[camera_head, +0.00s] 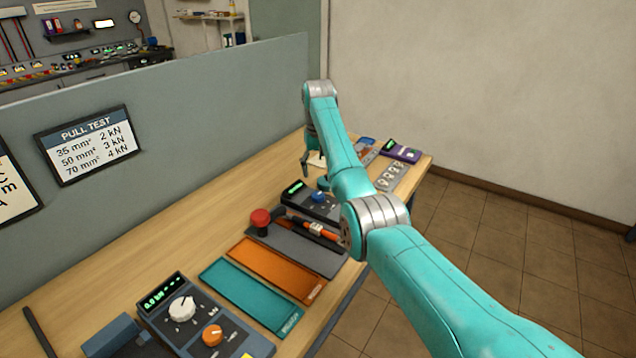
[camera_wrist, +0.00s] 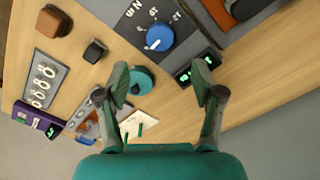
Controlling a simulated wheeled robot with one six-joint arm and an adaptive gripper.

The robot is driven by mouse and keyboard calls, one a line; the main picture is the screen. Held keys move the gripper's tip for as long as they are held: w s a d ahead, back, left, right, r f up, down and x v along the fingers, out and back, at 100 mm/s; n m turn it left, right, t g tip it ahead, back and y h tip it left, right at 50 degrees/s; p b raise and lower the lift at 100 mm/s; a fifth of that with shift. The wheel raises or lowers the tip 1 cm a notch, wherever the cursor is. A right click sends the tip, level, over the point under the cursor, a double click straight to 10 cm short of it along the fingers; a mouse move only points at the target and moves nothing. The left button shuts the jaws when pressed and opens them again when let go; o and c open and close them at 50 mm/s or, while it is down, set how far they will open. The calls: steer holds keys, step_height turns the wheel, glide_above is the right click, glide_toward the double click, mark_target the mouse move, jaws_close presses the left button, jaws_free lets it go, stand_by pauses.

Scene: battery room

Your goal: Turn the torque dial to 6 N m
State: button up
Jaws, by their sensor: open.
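The torque dial is a blue knob (camera_wrist: 158,37) on a dark unit marked "N m" (camera_wrist: 138,22), with printed numbers around it. In the head view the blue knob (camera_head: 319,197) sits on the same unit, behind the grey tray. A small green display (camera_wrist: 194,70) is on the unit; its reading is too small to tell. A white mark shows on the knob, but I cannot tell which number it meets. My gripper (camera_wrist: 161,86) is open and empty, its fingers apart and short of the knob in the wrist view. In the head view my gripper (camera_head: 307,163) is above the bench, beyond the unit.
A round teal object (camera_wrist: 138,80) is near the left finger. Orange (camera_head: 270,270) and teal (camera_head: 245,298) trays, a red-topped knob (camera_head: 261,219) and a pull-test unit (camera_head: 190,330) stand nearer. A purple device (camera_head: 401,152) is at the far end. A partition (camera_head: 210,120) backs the bench.

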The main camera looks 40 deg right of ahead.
steer(key=shift+r, duration=1.5)
